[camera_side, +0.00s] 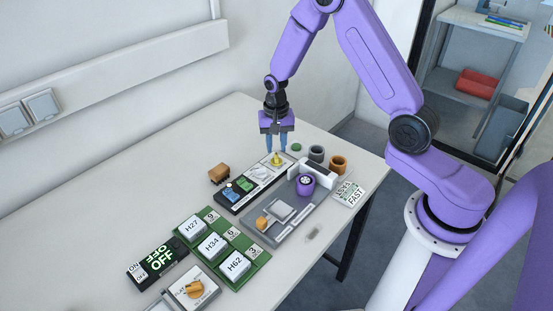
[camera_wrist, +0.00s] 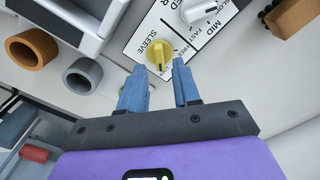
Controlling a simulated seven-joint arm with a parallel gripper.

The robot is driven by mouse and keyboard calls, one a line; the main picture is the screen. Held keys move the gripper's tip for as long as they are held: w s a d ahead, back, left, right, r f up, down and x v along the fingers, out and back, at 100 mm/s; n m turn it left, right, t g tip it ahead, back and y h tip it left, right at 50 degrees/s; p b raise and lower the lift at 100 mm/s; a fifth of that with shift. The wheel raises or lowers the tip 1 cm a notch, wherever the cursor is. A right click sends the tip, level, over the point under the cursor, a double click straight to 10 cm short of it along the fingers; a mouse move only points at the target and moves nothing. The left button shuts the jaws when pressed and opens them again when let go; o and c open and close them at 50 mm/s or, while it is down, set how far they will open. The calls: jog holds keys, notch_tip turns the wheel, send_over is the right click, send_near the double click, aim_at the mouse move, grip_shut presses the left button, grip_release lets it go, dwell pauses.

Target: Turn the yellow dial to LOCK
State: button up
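The yellow dial (camera_side: 277,160) sits on a white panel (camera_wrist: 137,47) at the far end of the grey-and-black control strip. In the wrist view the yellow dial (camera_wrist: 160,51) lies just beyond and between my fingertips, with its narrow grip pointing toward my gripper. The panel reads SLEEVE on one side; the word by the fingers looks like FREE, and the other label is partly hidden. My gripper (camera_side: 276,150) points down above the dial, its blue fingers apart on either side. In the wrist view my gripper (camera_wrist: 159,72) is open and holds nothing.
A white dial (camera_wrist: 199,11) marked MID and FAST is beside the yellow one. A grey ring (camera_side: 316,154), an orange ring (camera_side: 338,164) and a purple roller (camera_side: 305,184) stand to the right. A brown block (camera_side: 219,173) is at left. The table's left part (camera_side: 150,190) is clear.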

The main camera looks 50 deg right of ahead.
aim_at(276, 156)
jog(key=shift+r, duration=1.7)
jog(key=shift+a+r, duration=0.1)
jog(key=shift+a, duration=0.05)
jog(key=s+a+r+n, duration=1)
jog(key=s, duration=0.4)
jog(key=s+r+n, duration=0.2)
jog(key=s+n, duration=0.3)
jog(key=s, duration=0.3)
jog(key=s+d+r+n, duration=0.1)
jog(key=s+r+n, duration=0.1)
jog(key=s+n, duration=0.3)
jog(key=s, duration=0.4)
jog(key=shift+s+d+n, duration=0.2)
jog(key=shift+s+n, duration=0.1)
jog(key=shift+n, duration=0.1)
